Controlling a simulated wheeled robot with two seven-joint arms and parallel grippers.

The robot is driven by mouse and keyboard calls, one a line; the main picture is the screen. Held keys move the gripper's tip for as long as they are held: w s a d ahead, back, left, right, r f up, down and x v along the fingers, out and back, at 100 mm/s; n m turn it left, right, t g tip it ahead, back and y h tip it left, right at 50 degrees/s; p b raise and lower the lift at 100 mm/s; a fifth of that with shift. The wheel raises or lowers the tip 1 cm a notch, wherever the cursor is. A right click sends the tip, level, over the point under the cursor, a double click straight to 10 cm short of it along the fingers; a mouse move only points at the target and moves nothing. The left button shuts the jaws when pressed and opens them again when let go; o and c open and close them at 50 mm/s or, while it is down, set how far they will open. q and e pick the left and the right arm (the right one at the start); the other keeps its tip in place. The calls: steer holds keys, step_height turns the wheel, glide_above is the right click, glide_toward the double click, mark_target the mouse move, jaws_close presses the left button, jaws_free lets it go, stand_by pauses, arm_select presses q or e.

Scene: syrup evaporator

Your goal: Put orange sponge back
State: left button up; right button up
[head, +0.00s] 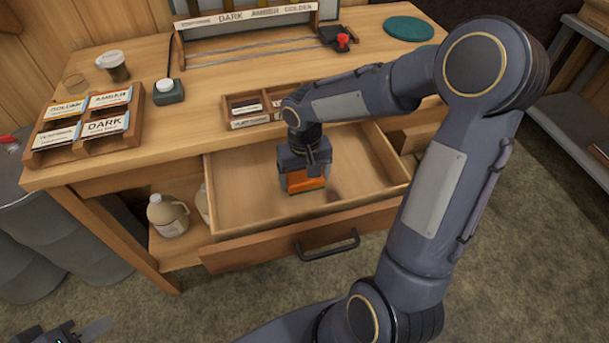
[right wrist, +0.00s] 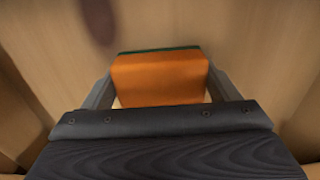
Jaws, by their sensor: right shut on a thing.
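The orange sponge (head: 305,181) is inside the open drawer (head: 245,200) of the wooden desk, near the drawer's middle. It has a thin green layer, which shows along its far edge in the right wrist view (right wrist: 160,80). My right gripper (head: 307,172) reaches down into the drawer and is shut on the sponge, one finger on each side. I cannot tell whether the sponge touches the drawer floor. My left gripper (head: 85,331) shows only in part at the bottom left corner, away from the desk; its jaw state is unclear.
A jug (head: 167,215) stands on the shelf below. Grey drums (head: 50,240) stand left.

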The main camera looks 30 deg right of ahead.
steer(key=shift+f, duration=0.2)
steer(key=o, duration=1)
steer(key=shift+o, duration=0.2)
steer(key=shift+r, duration=0.1)
steer(key=shift+r, duration=0.1)
